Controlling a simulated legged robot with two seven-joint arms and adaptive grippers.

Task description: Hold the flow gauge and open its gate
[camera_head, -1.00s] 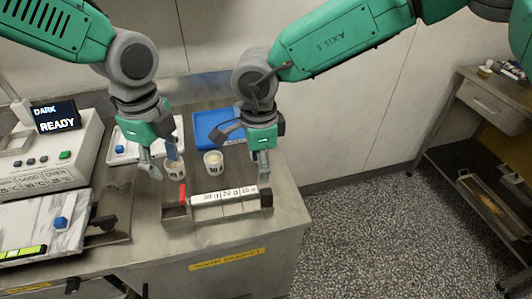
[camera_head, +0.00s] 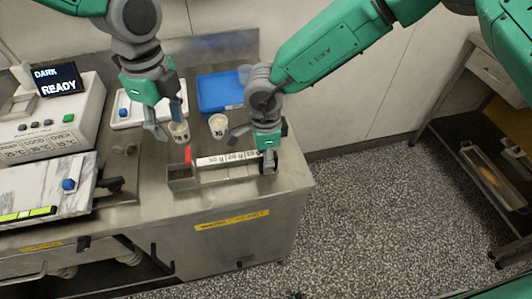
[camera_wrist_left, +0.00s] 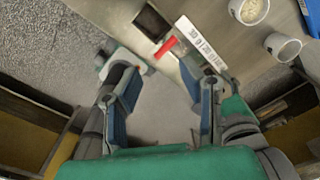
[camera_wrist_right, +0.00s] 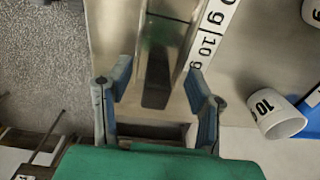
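The flow gauge (camera_head: 224,176) is a long metal channel with a white scale strip along it, lying on the steel counter. A red gate (camera_head: 188,155) stands near its left end and also shows in the left wrist view (camera_wrist_left: 166,47). My left gripper (camera_head: 168,121) is open and empty, above and behind the gate end, beside a cup. My right gripper (camera_head: 262,152) is low at the gauge's right end. In the right wrist view its open fingers (camera_wrist_right: 158,80) stand on either side of the channel's dark end (camera_wrist_right: 156,88), with visible gaps. The head view partly hides that end.
Two white cups (camera_head: 180,131) (camera_head: 219,126) stand just behind the gauge. A blue tray (camera_head: 220,92) lies behind them. A machine with a READY display (camera_head: 58,83) and a marble-like slab (camera_head: 45,190) are at the left. The counter's front strip is clear.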

